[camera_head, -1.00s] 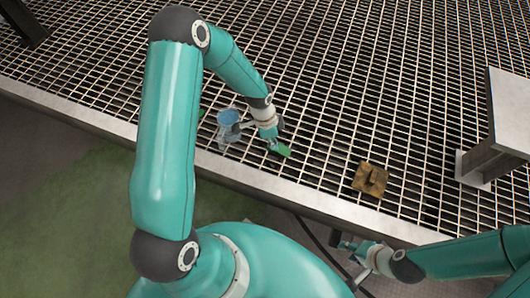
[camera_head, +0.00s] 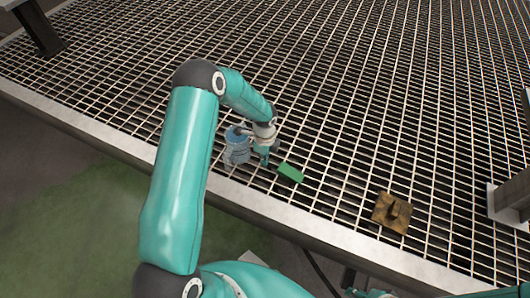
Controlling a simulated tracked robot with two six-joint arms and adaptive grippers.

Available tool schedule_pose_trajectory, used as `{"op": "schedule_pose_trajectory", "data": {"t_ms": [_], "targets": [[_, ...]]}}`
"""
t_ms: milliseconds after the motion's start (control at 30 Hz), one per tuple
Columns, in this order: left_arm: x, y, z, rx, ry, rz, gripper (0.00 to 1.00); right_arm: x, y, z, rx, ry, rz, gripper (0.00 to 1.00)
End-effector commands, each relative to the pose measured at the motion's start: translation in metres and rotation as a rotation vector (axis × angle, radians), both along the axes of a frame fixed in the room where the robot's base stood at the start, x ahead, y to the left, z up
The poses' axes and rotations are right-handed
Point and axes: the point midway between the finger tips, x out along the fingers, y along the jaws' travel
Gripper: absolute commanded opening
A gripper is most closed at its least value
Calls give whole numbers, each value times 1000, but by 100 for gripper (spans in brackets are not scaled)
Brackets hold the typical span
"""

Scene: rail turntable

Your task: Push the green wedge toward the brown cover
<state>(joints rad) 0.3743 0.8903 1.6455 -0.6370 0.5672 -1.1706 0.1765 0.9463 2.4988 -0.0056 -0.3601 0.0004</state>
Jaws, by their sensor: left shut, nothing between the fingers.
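The green wedge (camera_head: 290,173) lies on the metal grating, left of the brown cover (camera_head: 391,213) and apart from it. The brown cover is a flat square with a raised handle. My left gripper (camera_head: 264,160) is shut and empty, pointing down just left of the wedge, with a small gap between them. My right gripper (camera_head: 370,293) shows only in part at the bottom edge, far from the wedge and too cut off to read.
A blue bucket-like container (camera_head: 236,146) stands close to the left of my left gripper. A grey metal post (camera_head: 510,200) stands at the right edge. The grating between wedge and cover is clear. The pale platform edge (camera_head: 300,226) runs along the front.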

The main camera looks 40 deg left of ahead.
Motion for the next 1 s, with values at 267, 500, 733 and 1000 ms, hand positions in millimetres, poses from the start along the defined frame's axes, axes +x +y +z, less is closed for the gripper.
{"op": "schedule_pose_trajectory", "data": {"t_ms": [267, 500, 733, 1000], "targets": [[8, -33, -5, -1, -1, -1, 0, 0, 0, -9, 0, 0, 0, 40], [9, -39, -4, 0, 0, 2, 0, 0, 0, -10, 0, 0, 0, 40], [9, -39, -4, -1, 0, 2, 0, 0, 0, -10, 0, 0, 0, 40], [20, -84, -6, -1, -1, -5, 0, 0, 0, -19, 0, 0, 0, 40]]}}
